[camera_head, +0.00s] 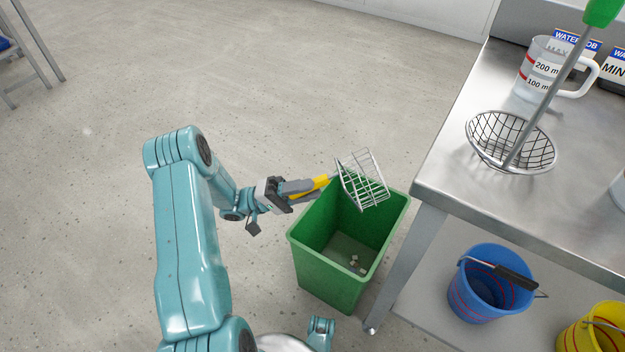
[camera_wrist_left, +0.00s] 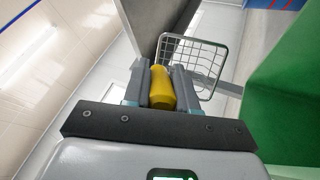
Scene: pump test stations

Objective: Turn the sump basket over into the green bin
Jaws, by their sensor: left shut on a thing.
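The sump basket (camera_head: 363,180) is a small square wire basket with a yellow handle. My left gripper (camera_head: 308,186) is shut on the yellow handle, which also shows between the fingers in the left wrist view (camera_wrist_left: 162,88). The basket is tilted on its side above the back part of the green bin (camera_head: 335,281); I see no debris in it. A few small pale bits lie on the bin floor. The bin stands open on the floor, and its green wall also fills the right of the left wrist view (camera_wrist_left: 288,95). My right gripper is not in view.
A steel bench (camera_head: 450,190) stands right of the bin, its leg close to it. On it are a round wire strainer (camera_head: 488,150) with a green-handled rod and a measuring jug (camera_head: 540,75). A blue bucket (camera_head: 480,300) and yellow bucket (camera_head: 598,330) stand beneath.

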